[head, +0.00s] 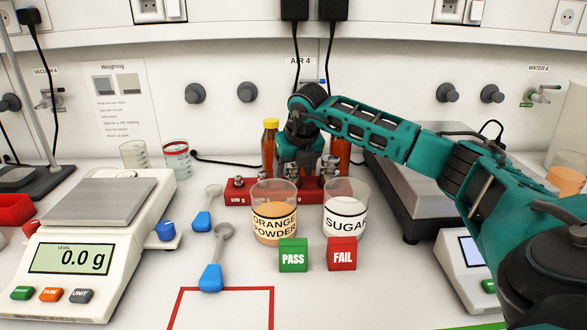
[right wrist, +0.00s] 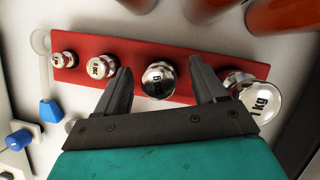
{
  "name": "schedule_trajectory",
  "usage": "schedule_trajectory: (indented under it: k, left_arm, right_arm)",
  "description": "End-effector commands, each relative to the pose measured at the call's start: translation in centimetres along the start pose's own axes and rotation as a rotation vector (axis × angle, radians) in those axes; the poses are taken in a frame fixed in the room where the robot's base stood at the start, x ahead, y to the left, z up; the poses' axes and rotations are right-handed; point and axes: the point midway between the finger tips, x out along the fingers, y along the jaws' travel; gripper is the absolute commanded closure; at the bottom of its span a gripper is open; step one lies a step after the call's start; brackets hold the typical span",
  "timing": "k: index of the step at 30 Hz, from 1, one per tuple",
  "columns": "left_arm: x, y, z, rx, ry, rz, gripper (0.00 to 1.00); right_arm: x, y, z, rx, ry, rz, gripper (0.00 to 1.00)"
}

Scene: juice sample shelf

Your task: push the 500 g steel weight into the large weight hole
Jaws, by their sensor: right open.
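In the right wrist view, a red weight block (right wrist: 128,50) carries several shiny steel weights in a row. My right gripper (right wrist: 160,66) is open, with its fingers on either side of a round steel weight (right wrist: 158,80). Its mark ends in "g", but the number is not readable; it seems to be the 500 g one. There are visible gaps between it and the fingers. Whether it sits in its hole cannot be told. In the head view, my right gripper (head: 304,166) covers much of the red block (head: 238,198). My left gripper is not in view.
A larger weight marked 1 kg (right wrist: 260,97) is right beside the right finger. In the head view, the orange powder beaker (head: 274,212) and the sugar beaker (head: 346,208) stand in front of the block. A bottle with a yellow cap (head: 269,145) stands behind.

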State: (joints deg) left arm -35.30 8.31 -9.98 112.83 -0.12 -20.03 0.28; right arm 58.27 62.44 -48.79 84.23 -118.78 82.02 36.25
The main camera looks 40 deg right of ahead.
Motion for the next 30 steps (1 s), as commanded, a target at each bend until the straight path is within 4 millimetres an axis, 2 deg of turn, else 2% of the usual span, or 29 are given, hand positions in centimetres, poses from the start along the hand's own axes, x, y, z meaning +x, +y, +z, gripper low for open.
schedule_trajectory:
  k: [1, 3, 9, 15, 21, 30]
  left_arm:
    - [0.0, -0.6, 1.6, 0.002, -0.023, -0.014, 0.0]
    - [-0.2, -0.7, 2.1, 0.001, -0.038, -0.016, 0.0]
    - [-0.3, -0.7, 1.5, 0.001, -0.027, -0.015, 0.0]
    - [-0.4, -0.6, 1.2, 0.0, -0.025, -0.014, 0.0]
    - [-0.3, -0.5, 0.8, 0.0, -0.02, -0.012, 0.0]
    - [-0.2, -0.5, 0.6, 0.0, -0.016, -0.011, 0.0]
  right_arm:
    - [-0.8, 0.0, 0.2, 0.0, -0.005, 0.002, 0.3]
    - [-2.4, 0.0, 0.2, -0.001, -0.006, 0.002, 0.3]
    - [-7.2, 0.0, 0.2, 0.0, -0.007, 0.003, 0.3]
    - [-11.1, 0.0, 0.1, 0.0, -0.006, 0.002, 0.3]
    - [-12.8, 0.0, 0.1, 0.001, -0.004, 0.002, 0.3]
    - [-13.1, 0.0, 0.1, 0.001, -0.003, 0.001, 0.3]
